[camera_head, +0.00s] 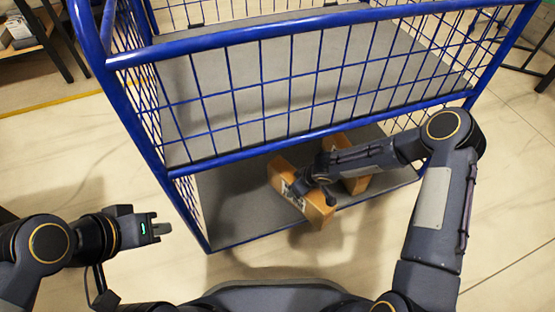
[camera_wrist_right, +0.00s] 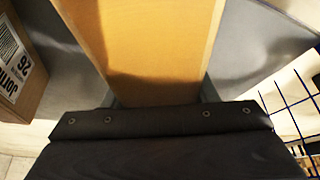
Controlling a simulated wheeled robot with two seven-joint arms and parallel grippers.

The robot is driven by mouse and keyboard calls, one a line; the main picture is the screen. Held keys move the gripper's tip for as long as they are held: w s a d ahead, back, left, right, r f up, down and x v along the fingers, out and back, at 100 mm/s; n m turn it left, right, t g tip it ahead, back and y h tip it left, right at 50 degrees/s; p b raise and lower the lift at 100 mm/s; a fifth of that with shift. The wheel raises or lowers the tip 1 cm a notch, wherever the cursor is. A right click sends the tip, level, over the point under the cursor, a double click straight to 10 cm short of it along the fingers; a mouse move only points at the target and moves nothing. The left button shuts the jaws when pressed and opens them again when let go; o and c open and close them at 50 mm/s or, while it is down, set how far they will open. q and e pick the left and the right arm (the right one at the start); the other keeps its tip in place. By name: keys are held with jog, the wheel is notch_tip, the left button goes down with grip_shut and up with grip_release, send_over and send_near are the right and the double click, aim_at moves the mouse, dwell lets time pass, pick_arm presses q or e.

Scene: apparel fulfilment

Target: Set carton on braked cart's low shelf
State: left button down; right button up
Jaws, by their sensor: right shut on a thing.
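The blue wire-mesh cart (camera_head: 157,178) stands in front of me in the head view, with a grey low shelf (camera_head: 232,208). A brown carton (camera_head: 318,208) with a white label is at that shelf's front edge, set at a slant. My right gripper (camera_head: 313,190) is over it and shut on it; the gripped carton (camera_wrist_right: 150,45) fills the middle of the right wrist view. Whether its underside rests fully on the shelf is hidden. A second brown carton (camera_head: 355,184) stands beside it, partly behind my right arm. My left gripper (camera_head: 160,229) is left of the cart, away from the cartons.
In the right wrist view a labelled carton (camera_wrist_right: 22,65) is close at left and cart mesh (camera_wrist_right: 290,105) at right. The cart's upper deck (camera_head: 190,85) is bare and its blue front rail (camera_head: 300,142) passes above the low shelf. The shelf's left part is clear.

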aim_at(276, 161)
jog(key=w+a+b, duration=0.1)
jog(key=w+a, duration=0.5)
jog(key=w, duration=0.1)
jog(key=w+a+b, duration=0.1)
jog(key=w+a, duration=0.2)
jog(key=shift+w+b, duration=0.15)
jog(key=shift+b, duration=0.2)
notch_tip(276, 161, down, 4)
jog(key=shift+r+b, duration=0.15)
jog(key=shift+b, duration=0.95)
jog(key=shift+r, duration=0.15)
jog(key=o, duration=1.4)
jog(key=shift+f, duration=0.2)
jog(key=shift+r, duration=0.1)
jog(key=p+v, duration=0.3)
jog(key=v, duration=0.2)
jog(key=shift+r, duration=0.35)
jog(key=s+d, duration=0.2)
jog(key=s, duration=0.1)
jog(key=s+d+p, duration=0.1)
jog(key=s+d, duration=0.5)
jog(key=shift+f+p, duration=0.25)
jog(key=shift+p, duration=0.05)
